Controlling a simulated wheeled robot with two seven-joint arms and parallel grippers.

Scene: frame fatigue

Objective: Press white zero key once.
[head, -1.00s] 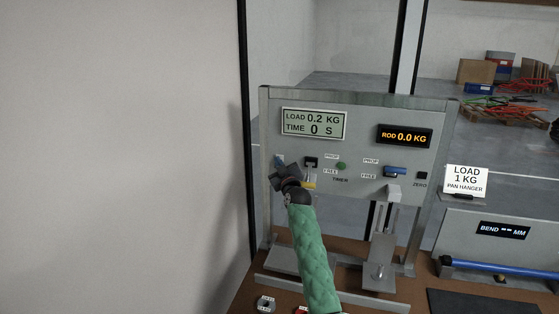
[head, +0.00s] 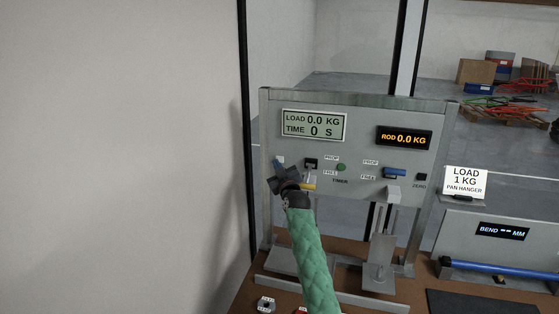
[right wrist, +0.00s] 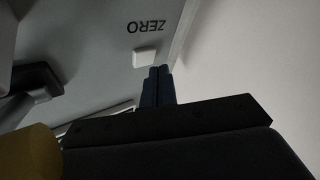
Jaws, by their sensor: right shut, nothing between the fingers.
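The white zero key (right wrist: 145,56) is a small white block on the grey panel, beside the word ZERO in the right wrist view. My right gripper (right wrist: 158,72) is shut and empty, its dark blue fingertips close beside the key; a small gap seems to show. In the head view my right gripper (head: 278,165) is at the panel's left side, below the load display (head: 314,125), and mostly hides the key. That display reads LOAD 0.0 KG and TIME 0 S. My left gripper is not in view.
The grey panel (head: 370,110) also carries a black switch (head: 311,163), a green button (head: 341,167), a blue lever (head: 395,171), a black ZERO key (head: 421,176) and a display (head: 404,137) reading ROD 0.0 KG. A bend rig (head: 500,250) stands at right.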

